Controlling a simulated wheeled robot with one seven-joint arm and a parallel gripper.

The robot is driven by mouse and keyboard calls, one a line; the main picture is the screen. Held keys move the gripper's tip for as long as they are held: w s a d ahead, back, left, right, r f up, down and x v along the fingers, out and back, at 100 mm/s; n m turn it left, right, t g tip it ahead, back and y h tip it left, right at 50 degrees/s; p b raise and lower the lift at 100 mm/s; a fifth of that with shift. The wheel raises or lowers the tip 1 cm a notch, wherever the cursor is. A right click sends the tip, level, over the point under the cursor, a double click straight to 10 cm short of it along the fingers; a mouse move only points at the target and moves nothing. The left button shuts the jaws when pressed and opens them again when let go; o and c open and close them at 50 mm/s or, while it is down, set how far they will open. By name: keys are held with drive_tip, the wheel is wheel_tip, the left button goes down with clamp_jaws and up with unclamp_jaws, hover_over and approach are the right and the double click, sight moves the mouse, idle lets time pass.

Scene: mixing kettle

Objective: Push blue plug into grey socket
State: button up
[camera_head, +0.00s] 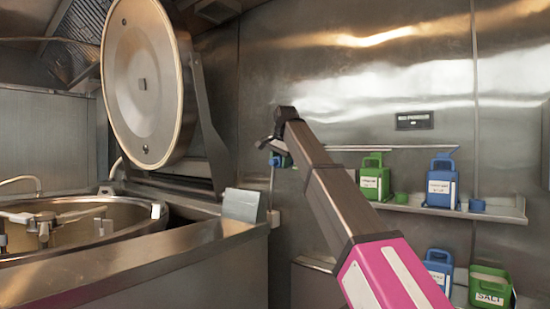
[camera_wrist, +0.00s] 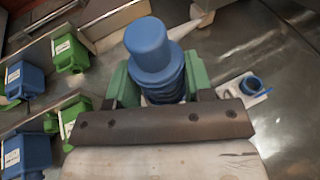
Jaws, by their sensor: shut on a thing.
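The blue plug (camera_wrist: 150,50) is a ribbed cylinder with a wide collar. My gripper (camera_wrist: 158,76) is shut on it, with one green finger on each side; the plug sticks out past the fingertips. In the wrist view a pale plate (camera_wrist: 230,87) with a round blue part lies to the right of the plug, apart from it; I cannot tell whether this is the grey socket. In the head view my arm reaches toward the back wall and largely hides the gripper.
A large kettle (camera_head: 80,215) with a raised round lid (camera_head: 148,80) stands at the left. Wall shelves (camera_head: 500,209) at the right hold green (camera_head: 375,181) and blue (camera_head: 441,186) canisters. A steel counter edge (camera_head: 150,265) runs along the front left.

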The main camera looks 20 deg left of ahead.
drive_tip(key=s+d+f, duration=0.1)
drive_tip(key=d+f, duration=0.9)
drive_tip(key=d, duration=0.5)
drive_tip(key=s+d+f+n, duration=0.1)
drive_tip(key=s+d+f, duration=0.1)
drive_tip(key=d+f, duration=0.8)
drive_tip(key=s+d+f+n, duration=0.1)
drive_tip(key=d+f, duration=0.9)
drive_tip(key=d, duration=1)
drive_tip(key=shift+s+f+g+y, duration=0.3)
drive_tip(key=shift+s+f+y, duration=0.1)
drive_tip(key=shift+s, duration=0.35)
